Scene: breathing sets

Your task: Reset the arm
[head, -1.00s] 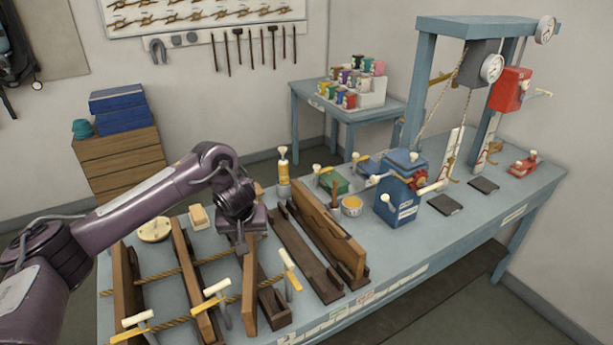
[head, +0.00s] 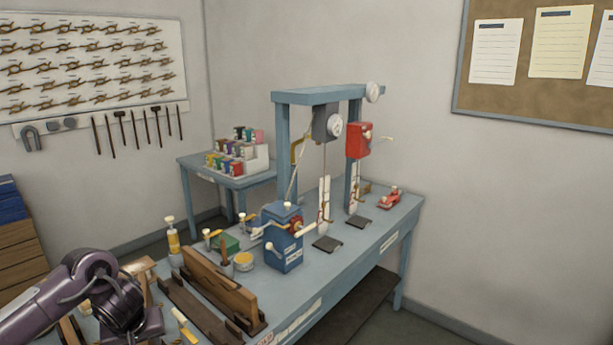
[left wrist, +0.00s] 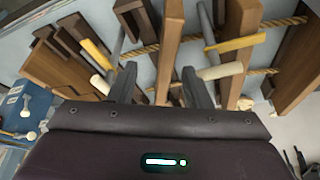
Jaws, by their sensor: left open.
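My left arm (head: 50,305) comes in from the left in the head view. The jaws there are cut off or hidden low in the picture. In the left wrist view my left gripper (left wrist: 165,88) is open, with its two fingers apart over the workbench. A rope (left wrist: 200,36) and wooden boards (left wrist: 240,40) lie beyond the fingers. A yellow-and-white handled tool (left wrist: 235,43) is near the right finger. Nothing is seen held between the fingers. My right gripper is not in view.
The blue workbench (head: 335,275) carries a blue crank box (head: 283,240), dark wooden rails (head: 195,300) and a tall frame (head: 281,150) with a red box (head: 359,140). A side table (head: 186,165) stands behind. Floor is free at the right.

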